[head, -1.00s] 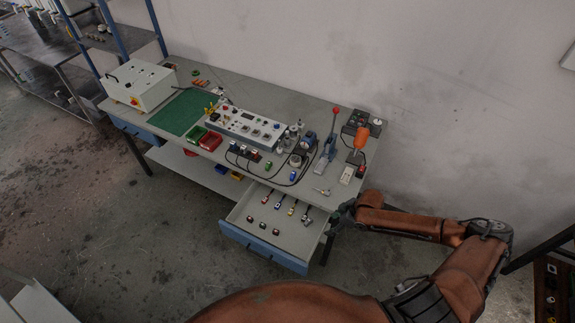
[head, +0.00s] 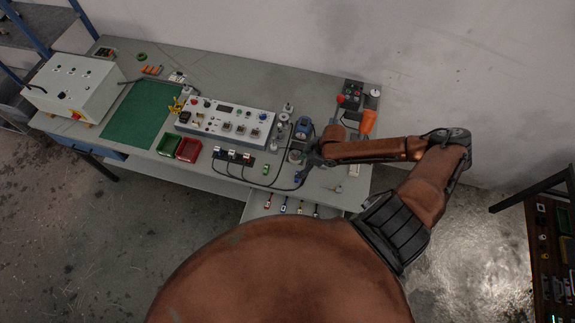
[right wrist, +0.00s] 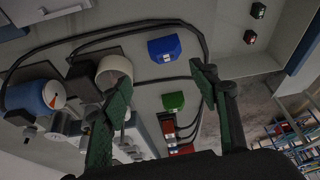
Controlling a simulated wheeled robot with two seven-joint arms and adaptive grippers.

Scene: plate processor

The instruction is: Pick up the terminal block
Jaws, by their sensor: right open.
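A small blue block (right wrist: 164,49) and a small green block (right wrist: 173,101) lie apart on the bench; both look like terminal blocks, and I cannot tell which one the task means. In the head view the green block (head: 266,169) is left of my right gripper (head: 306,160), and the blue block (head: 298,180) is just below it, partly hidden. In the right wrist view my right gripper (right wrist: 158,78) is open and empty. Its fingers stand apart, with both blocks appearing between or just beyond them. My left gripper is not in view.
Black cables (right wrist: 58,40) curve around the blocks. A blue round device (right wrist: 36,97) and a white cylinder (right wrist: 115,70) stand close by. The control panel (head: 222,121), red bin (head: 188,150) and green bin (head: 168,145) are further left. An open drawer (head: 262,207) is below the bench front.

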